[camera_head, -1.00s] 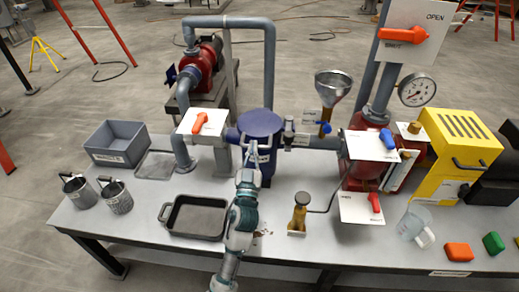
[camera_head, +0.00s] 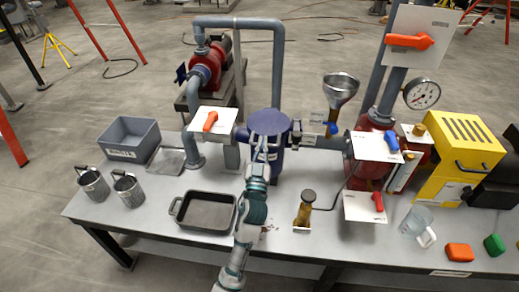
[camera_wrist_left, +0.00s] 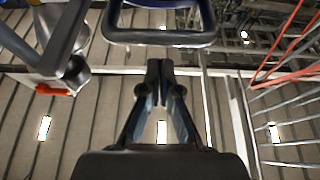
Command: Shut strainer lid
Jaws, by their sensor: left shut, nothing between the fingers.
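The blue strainer (camera_head: 277,160) stands upright on the bench, joined to the pipework. Its round blue lid (camera_head: 269,121) appears to lie flat across the top; I cannot tell whether it is fully seated. My left gripper (camera_head: 262,142) is in front of the strainer, near the lid's front edge, and covers part of its body. I cannot tell whether it touches. In the left wrist view the fingers (camera_wrist_left: 160,75) are together and empty, just below a dark loop-shaped bar (camera_wrist_left: 160,36) that I cannot identify surely. My right gripper is out of view.
A black tray (camera_head: 207,228), two metal baskets (camera_head: 128,190) and a grey bin (camera_head: 129,148) are left of my arm. A brass-coloured plunger-like part (camera_head: 305,208) stands close on the right. A white panel with an orange handle (camera_head: 211,121) flanks the strainer's left.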

